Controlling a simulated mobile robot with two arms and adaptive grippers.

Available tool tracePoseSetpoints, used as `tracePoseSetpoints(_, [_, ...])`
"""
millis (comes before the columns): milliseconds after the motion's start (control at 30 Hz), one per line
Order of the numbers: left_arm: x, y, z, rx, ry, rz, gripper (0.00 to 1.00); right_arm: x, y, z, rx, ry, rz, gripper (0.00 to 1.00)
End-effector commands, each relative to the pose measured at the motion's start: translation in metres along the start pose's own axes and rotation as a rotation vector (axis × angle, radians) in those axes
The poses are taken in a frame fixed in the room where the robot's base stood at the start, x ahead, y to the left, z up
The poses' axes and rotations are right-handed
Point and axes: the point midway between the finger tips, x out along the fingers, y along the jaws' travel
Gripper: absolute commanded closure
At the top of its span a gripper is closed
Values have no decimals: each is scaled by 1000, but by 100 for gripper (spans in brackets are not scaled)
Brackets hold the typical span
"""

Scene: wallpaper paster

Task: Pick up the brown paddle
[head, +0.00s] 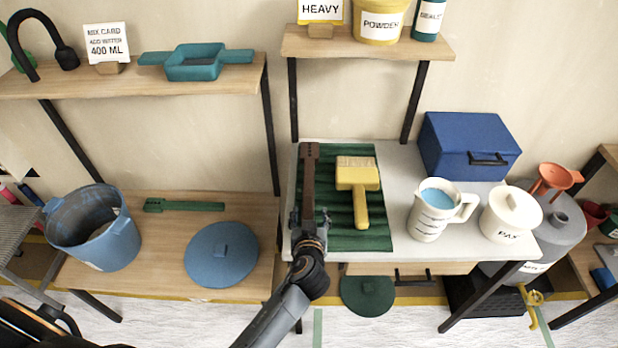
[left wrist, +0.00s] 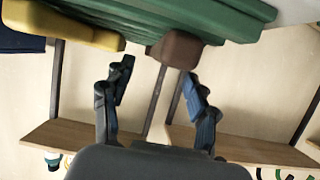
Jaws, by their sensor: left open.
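The brown paddle (head: 309,168) lies lengthwise along the left side of the ribbed green mat (head: 338,232) on the white table. Its lower end is hidden behind my left gripper (head: 308,222) in the head view. In the left wrist view the blunt end of the brown paddle (left wrist: 176,48) shows against the green mat (left wrist: 190,15). There my left gripper (left wrist: 160,82) is open, its fingers apart on either side of the line of the paddle's end. I cannot tell whether they touch it. My right gripper is not in view.
A yellow brush (head: 359,190) lies on the mat just right of the paddle. A blue bucket (head: 95,235) and round lid (head: 221,255) are on the left bench.

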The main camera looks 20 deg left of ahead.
Motion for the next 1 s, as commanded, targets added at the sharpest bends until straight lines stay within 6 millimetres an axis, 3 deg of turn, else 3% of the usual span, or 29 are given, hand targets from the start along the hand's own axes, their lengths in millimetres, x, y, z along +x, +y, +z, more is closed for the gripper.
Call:
tracePoseSetpoints(267, [21,-2,-2,3,0,-1,42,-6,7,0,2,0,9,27])
tracePoseSetpoints(533, [56,-5,-1,2,-1,0,42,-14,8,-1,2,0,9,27])
tracePoseSetpoints(867, [64,-6,1,0,-2,0,42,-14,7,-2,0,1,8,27])
tracePoseSetpoints(1000, [64,-6,1,1,-2,0,66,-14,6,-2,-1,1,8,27])
